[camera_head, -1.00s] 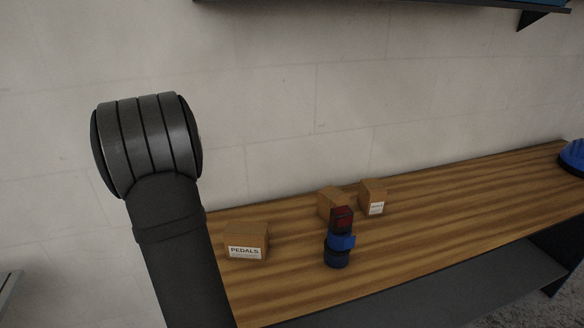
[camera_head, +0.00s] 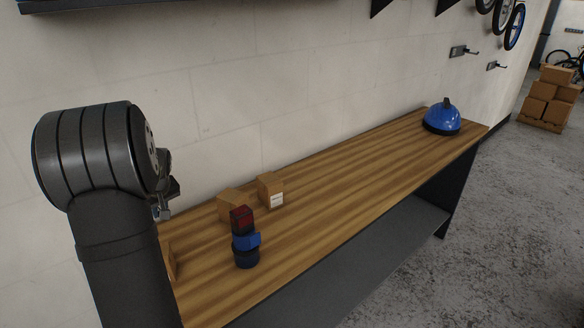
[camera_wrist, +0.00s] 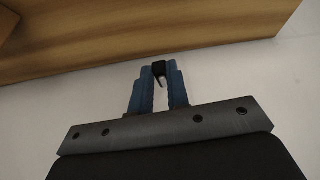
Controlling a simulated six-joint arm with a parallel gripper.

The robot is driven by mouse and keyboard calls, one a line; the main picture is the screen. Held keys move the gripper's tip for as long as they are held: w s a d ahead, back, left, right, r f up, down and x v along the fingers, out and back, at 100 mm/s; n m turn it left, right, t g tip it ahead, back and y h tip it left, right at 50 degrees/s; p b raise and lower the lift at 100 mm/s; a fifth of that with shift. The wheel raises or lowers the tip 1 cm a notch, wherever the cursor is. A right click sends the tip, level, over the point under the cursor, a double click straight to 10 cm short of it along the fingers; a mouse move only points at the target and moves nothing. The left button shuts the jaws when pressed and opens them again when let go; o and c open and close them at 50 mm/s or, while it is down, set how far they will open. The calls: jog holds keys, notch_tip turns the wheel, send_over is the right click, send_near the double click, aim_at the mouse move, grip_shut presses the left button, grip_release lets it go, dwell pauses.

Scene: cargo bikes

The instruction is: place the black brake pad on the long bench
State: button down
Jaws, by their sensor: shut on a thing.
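The long bench (camera_head: 350,190) has a striped wooden top and runs along the wall in the head view. Its wooden surface (camera_wrist: 150,30) also shows across the top of the wrist view. In the wrist view my gripper (camera_wrist: 159,72) has blue fingers shut on a small black piece, the brake pad (camera_wrist: 159,68), held at the fingertips. The pale wall is behind it, and the pad appears apart from the wood. In the head view my arm stands at the left and hides most of the gripper; the pad cannot be seen there.
A red and blue bottle-like item (camera_head: 245,240) stands on the bench, with two small cardboard boxes (camera_head: 270,190) behind it. A blue helmet-like dome (camera_head: 442,117) sits at the far end. The bench between them is clear. Stacked cartons (camera_head: 549,98) stand far right on the floor.

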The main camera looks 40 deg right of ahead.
jog(key=s+d+r+m+h, duration=0.1)
jog(key=s+d+r+m, duration=0.1)
jog(key=d, duration=1.1)
jog(key=s+d+r+m, duration=0.1)
jog(key=s+d+r, duration=0.1)
jog(key=d, duration=1)
jog(key=s+d+m+g+h, duration=0.1)
jog(key=s+d+m+h, duration=0.4)
jog(key=s+d, duration=2)
jog(key=m+y, duration=0.2)
send_over(322, 191)
jog(key=s, duration=0.1)
jog(key=f, duration=0.6)
jog(key=shift+a, duration=0.4)
jog(key=shift+f, duration=2)
jog(key=shift+f, duration=0.1)
jog(key=c, duration=1.4)
grip_release()
